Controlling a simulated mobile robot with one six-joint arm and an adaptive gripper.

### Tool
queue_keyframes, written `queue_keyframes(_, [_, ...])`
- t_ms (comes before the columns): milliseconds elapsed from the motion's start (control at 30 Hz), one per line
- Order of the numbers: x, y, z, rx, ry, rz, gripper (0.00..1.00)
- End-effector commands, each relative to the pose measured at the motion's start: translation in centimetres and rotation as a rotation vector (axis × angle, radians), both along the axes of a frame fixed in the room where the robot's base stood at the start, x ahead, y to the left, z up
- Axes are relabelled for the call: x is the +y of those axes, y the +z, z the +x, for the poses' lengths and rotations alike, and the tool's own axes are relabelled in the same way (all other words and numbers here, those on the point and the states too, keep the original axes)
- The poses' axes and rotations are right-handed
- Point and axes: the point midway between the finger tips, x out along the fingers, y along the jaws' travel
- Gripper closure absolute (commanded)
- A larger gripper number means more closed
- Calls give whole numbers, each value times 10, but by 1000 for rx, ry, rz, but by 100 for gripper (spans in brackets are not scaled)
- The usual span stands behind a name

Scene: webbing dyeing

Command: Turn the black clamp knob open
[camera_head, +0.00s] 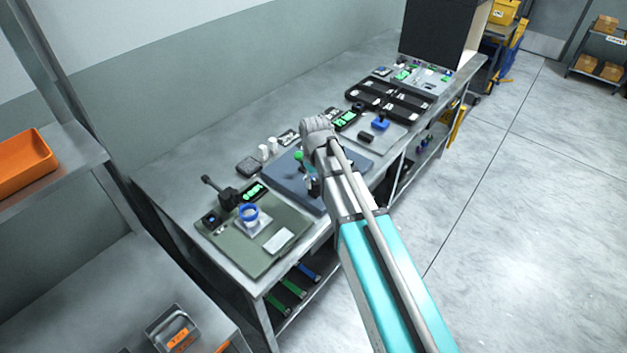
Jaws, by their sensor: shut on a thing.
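My arm reaches in from the lower right over the blue-grey fixture plate (285,181) in the middle of the bench. My wrist is above the plate. My gripper (313,186) points down beside the forearm and is mostly hidden by it. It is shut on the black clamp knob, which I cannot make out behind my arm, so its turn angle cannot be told. A lever with a green ball (299,156) stands on the plate just left of my gripper.
Farther along are black trays (395,100) and a blue-based device (380,123). The floor at right is clear.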

Motion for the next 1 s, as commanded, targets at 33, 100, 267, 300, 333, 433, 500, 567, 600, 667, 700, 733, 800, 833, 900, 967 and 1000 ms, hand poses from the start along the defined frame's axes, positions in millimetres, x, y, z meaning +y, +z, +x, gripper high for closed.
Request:
queue_keyframes(33, [0,0,0,-1,43,0,100])
queue_keyframes(100, [0,-1,0,-1,109,-1,100])
queue_keyframes(267, [0,-1,0,-1,253,-1,100])
queue_keyframes(300, [-1,-1,0,-1,286,-1,100])
queue_keyframes(333, [-1,-1,0,-1,309,-1,100])
queue_keyframes(433, [-1,-1,0,0,380,-2,100])
queue_keyframes(500, [-1,-1,0,0,421,-2,100])
queue_keyframes(567, [-1,-1,0,-1,450,-3,100])
queue_keyframes(600, [-1,-1,0,-1,466,-3,100])
queue_keyframes(667, [-1,-1,0,-1,486,-3,100])
queue_keyframes(700, [-1,-1,0,-1,497,-3,100])
queue_keyframes(733, [-1,-1,0,0,504,-3,100])
queue_keyframes(800, [-1,-1,0,0,515,-3,100])
queue_keyframes(833, [-1,-1,0,0,518,-3,100])
queue_keyframes(900, [-1,-1,0,0,523,-3,100])
queue_keyframes(967, [-1,-1,0,0,524,-3,100])
queue_keyframes(1000, [-1,-1,0,0,525,-3,100])
